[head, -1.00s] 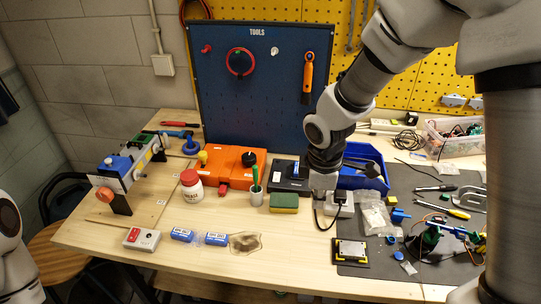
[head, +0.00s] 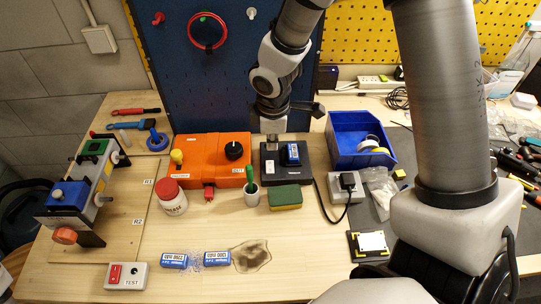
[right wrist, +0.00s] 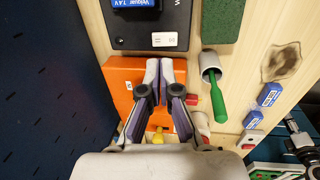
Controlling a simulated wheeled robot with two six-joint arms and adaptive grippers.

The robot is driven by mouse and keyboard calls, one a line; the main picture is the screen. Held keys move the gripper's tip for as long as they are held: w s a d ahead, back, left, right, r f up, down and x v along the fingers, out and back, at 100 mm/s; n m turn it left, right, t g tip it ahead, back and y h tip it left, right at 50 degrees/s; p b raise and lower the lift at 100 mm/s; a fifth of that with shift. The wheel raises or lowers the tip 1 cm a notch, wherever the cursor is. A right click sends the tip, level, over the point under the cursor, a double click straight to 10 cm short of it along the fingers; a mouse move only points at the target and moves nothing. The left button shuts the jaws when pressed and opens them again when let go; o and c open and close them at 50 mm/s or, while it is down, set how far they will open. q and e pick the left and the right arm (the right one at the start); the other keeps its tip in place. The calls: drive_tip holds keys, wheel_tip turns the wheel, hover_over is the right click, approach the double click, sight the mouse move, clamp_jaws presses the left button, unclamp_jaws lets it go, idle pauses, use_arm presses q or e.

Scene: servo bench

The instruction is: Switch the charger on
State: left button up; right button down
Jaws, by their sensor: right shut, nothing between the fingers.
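The charger (head: 270,178) is a black box at the back of the bench, beside the orange case. A blue battery (head: 292,153) sits on it; the battery also shows at the top of the right wrist view (right wrist: 135,3). In that view a white rocker switch (right wrist: 165,39) is on the charger's black face. My right gripper (head: 272,138) is at the charger's back left, partly hidden by its own wrist. In the right wrist view its closed, empty fingertips (right wrist: 159,64) appear just short of the switch; contact cannot be told.
The orange case (head: 215,150) stands left of the charger, a blue bin (head: 345,163) right. In front are a cup (head: 250,195) with a green-handled tool and a sponge (head: 285,197). The blue tool board (head: 170,60) rises behind.

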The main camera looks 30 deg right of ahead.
sight(271, 163)
drive_tip(key=f, duration=0.2)
drive_tip(key=w+f+b, duration=0.1)
drive_tip(key=f, duration=0.4)
drive_tip(key=shift+w+d+f+b, duration=0.25)
drive_tip(key=shift+w+b, duration=0.15)
drive_tip(key=shift+s+f, duration=0.15)
drive_tip(key=shift+f, duration=0.1)
drive_tip(key=shift+w+f, duration=0.1)
drive_tip(key=shift+w, duration=0.1)
drive_tip(key=shift+d+f+b, duration=0.15)
drive_tip(key=shift+f+b, duration=0.5)
drive_tip(key=shift+b, duration=0.1)
drive_tip(key=shift+s+r, duration=0.1)
drive_tip(key=shift+r, duration=0.2)
drive_tip(key=shift+f, duration=0.1)
